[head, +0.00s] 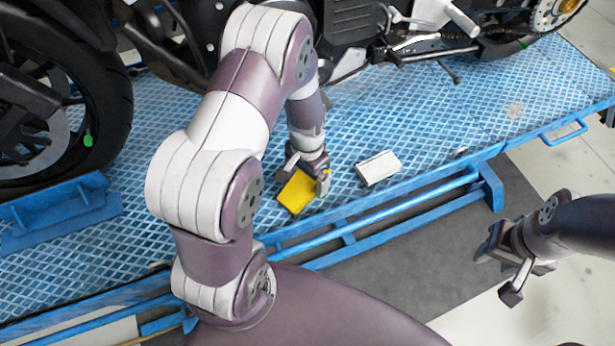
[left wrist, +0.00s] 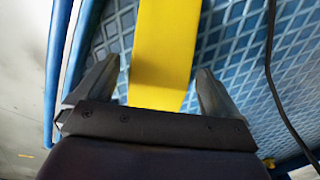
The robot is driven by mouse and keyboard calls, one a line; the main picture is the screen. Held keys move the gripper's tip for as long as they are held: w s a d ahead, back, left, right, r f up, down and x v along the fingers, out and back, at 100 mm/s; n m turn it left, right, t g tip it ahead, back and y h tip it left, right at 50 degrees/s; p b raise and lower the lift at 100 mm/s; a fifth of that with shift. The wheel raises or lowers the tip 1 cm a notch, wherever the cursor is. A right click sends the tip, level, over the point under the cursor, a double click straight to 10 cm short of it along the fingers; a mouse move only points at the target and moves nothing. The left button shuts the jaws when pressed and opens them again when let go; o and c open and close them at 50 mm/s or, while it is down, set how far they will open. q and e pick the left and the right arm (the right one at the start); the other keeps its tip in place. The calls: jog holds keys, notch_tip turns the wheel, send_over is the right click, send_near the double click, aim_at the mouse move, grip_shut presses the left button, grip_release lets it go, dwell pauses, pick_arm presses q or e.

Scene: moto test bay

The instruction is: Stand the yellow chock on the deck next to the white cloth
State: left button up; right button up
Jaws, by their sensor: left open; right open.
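The yellow chock (head: 296,193) is on the blue deck (head: 420,120) near its front edge. My left gripper (head: 306,175) is over the chock, with its fingers open on either side of it. In the left wrist view the chock (left wrist: 164,50) runs between the two open fingers (left wrist: 155,90), with a gap to each finger. Whether the chock touches the deck all along is hidden. The folded white cloth (head: 379,168) lies on the deck just right of the chock, a short gap away. My right gripper (head: 502,270) is open and empty, off the deck at the right.
A motorcycle (head: 350,30) stands on the deck behind, its wheel (head: 70,110) at the left. A blue bracket (head: 60,210) sits at the left. A blue rail (head: 400,205) runs along the deck's front edge. The deck right of the cloth is mostly clear.

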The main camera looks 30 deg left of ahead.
aim_at(308, 178)
pick_arm(q)
notch_tip(308, 178, up, 11)
jog(key=s+d+r+n+t, duration=0.1)
jog(key=s+d+r+n, duration=0.2)
jog(key=s, duration=0.5)
jog(key=shift+s+d+r, duration=0.2)
jog(key=shift+d+r, duration=0.35)
jog(key=shift+r, duration=0.25)
